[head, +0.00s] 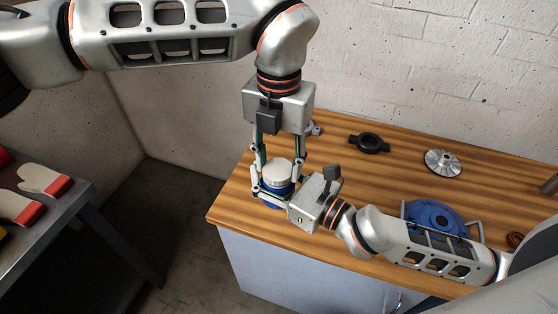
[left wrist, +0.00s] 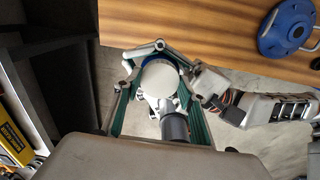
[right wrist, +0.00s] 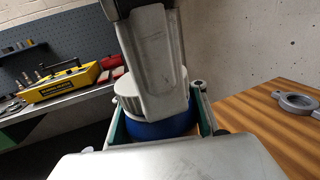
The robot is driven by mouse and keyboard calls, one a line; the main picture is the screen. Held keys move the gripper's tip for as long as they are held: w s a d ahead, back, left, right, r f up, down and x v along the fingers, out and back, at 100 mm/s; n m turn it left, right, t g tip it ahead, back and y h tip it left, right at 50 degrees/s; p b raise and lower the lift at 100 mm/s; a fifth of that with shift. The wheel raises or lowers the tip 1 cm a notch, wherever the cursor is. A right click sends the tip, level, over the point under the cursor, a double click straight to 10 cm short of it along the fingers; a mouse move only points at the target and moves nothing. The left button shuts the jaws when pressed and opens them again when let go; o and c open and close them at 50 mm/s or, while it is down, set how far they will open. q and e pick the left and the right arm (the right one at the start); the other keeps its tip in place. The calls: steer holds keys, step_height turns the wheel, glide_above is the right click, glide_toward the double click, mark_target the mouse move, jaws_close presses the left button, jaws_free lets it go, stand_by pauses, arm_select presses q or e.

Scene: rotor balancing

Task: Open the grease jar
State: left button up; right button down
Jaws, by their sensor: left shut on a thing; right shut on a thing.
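The grease jar has a white lid (head: 278,173) and a blue body (head: 270,204). My right gripper (head: 273,196) reaches in level from the right, shut around the blue body. In the right wrist view the blue body (right wrist: 158,130) shows below the lid (right wrist: 127,92), partly hidden by a left finger.
A side table (head: 60,205) at the left carries red and cream gloves (head: 42,180). A brick wall stands behind.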

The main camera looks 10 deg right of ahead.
arm_select(q)
steer(key=n, duration=0.5)
steer(key=shift+w+r+n, duration=0.1)
steer(key=shift+w+n, duration=0.2)
steer(key=n, duration=0.5)
steer(key=shift+n, duration=0.3)
steer(key=shift+r, duration=0.2)
steer(key=shift+s+r, duration=0.1)
steer(key=shift+r, duration=0.65)
steer(key=shift+s+r, duration=0.1)
steer(key=shift+s, duration=0.05)
steer(key=shift+r, duration=0.15)
